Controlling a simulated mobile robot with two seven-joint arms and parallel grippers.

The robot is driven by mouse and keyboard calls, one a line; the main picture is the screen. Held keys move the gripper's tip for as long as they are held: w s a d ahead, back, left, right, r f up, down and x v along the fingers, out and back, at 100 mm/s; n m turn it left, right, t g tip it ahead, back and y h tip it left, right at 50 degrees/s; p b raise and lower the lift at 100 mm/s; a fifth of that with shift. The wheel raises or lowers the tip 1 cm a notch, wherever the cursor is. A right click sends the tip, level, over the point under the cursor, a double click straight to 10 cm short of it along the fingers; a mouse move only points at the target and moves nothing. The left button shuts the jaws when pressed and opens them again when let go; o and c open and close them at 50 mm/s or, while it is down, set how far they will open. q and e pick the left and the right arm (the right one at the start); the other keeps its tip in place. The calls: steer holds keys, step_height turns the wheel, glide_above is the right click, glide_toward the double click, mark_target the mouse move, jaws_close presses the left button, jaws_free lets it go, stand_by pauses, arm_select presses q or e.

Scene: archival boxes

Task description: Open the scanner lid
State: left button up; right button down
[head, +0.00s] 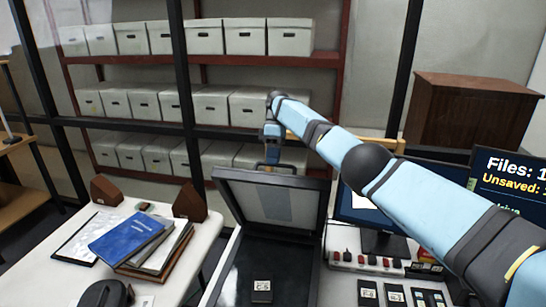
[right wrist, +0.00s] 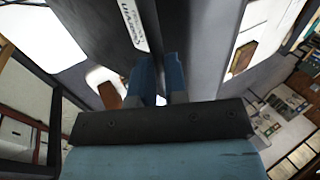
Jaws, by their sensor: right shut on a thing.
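The scanner lid (head: 307,207) stands raised at a steep angle at the back of the scanner, its pale inner panel facing me. The scanner bed (head: 290,260) is uncovered, and a small dark cartridge with a white label (head: 262,286) lies on it. My right gripper (head: 272,160) is at the lid's top edge, shut on the lid's handle. In the right wrist view the blue fingers (right wrist: 160,82) meet at the dark lid (right wrist: 205,35); the handle itself is mostly hidden there. My left gripper is not in view.
A monitor (head: 366,212) stands right of the scanner, partly behind my right arm. Several labelled cartridges (head: 396,296) lie in front of it. Blue and brown folders (head: 132,238) lie on the white table at left. Shelves of archival boxes (head: 245,38) stand behind.

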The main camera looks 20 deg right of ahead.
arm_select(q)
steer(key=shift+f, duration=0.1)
arm_select(e)
steer(key=shift+s+d+f, duration=0.15)
steer(key=shift+f, duration=0.65)
steer(key=c, duration=1.2)
jaws_free()
steer(key=shift+f, duration=0.1)
steer(key=shift+c, duration=0.2)
steer(key=shift+o, duration=0.5)
steer(key=shift+w+d+f, duration=0.3)
steer(key=shift+w+f, duration=0.05)
steer(key=shift+w, duration=0.3)
arm_select(q)
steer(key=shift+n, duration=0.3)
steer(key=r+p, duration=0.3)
steer(key=p, duration=0.1)
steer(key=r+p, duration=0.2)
steer(key=p, duration=0.1)
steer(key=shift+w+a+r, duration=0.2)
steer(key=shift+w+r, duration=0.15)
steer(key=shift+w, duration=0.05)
arm_select(e)
step_height(320, 180, up, 21)
steer(key=shift+s+a+f, duration=0.15)
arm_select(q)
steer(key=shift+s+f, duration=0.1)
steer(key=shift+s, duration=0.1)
arm_select(e)
steer(key=shift+f, duration=0.1)
